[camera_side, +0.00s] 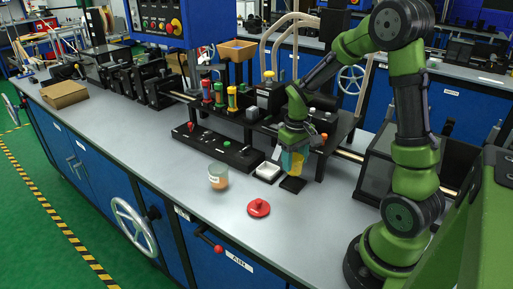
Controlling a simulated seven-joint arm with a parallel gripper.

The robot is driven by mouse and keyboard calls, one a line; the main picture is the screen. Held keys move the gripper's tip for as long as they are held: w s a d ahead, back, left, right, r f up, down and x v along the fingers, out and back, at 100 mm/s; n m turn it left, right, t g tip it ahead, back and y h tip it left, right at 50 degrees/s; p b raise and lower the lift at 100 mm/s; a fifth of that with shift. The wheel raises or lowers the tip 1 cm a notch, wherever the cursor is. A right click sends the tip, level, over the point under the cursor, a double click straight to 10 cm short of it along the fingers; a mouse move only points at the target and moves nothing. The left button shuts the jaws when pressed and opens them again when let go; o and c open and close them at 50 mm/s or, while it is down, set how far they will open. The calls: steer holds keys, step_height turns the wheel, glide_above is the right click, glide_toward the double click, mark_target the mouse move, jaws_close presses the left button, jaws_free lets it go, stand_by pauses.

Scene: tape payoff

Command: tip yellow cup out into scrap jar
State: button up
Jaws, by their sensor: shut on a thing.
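My gripper (293,148) points down at the right of the bench and is shut on the yellow cup (298,161). The cup looks small and partly hidden by the fingers; a bluish patch shows beside its yellow. It is above or close to a small black pad (292,184); I cannot tell whether it touches. I cannot see into the cup. The scrap jar (218,176) is a clear, labelled jar with brownish-orange matter inside. It stands upright on the bench to the left of my gripper, apart from it. A red knobbed lid (258,208) lies on the bench in front.
A small white tray (268,171) sits between the jar and my gripper. A black panel with buttons (217,147) and a dark rack with coloured bottles (231,97) stand behind. A cardboard box (64,95) is far left. The bench front-left is clear.

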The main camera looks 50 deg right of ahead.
steer(key=r, duration=0.4)
steer(key=shift+w+a+r, duration=0.1)
steer(key=shift+a+r, duration=0.05)
steer(key=shift+a, duration=0.05)
steer(key=w+a+r+m, duration=0.4)
steer(key=w+a+m, duration=0.3)
steer(key=w+m, duration=0.2)
steer(key=w+a+r+m, duration=0.3)
steer(key=w+a+m, duration=0.4)
steer(key=w+m, duration=0.15)
step_height(320, 180, down, 9)
steer(key=t+y, duration=1.1)
steer(key=y, duration=0.1)
steer(key=shift+s+d, duration=0.25)
steer(key=shift+d, duration=0.05)
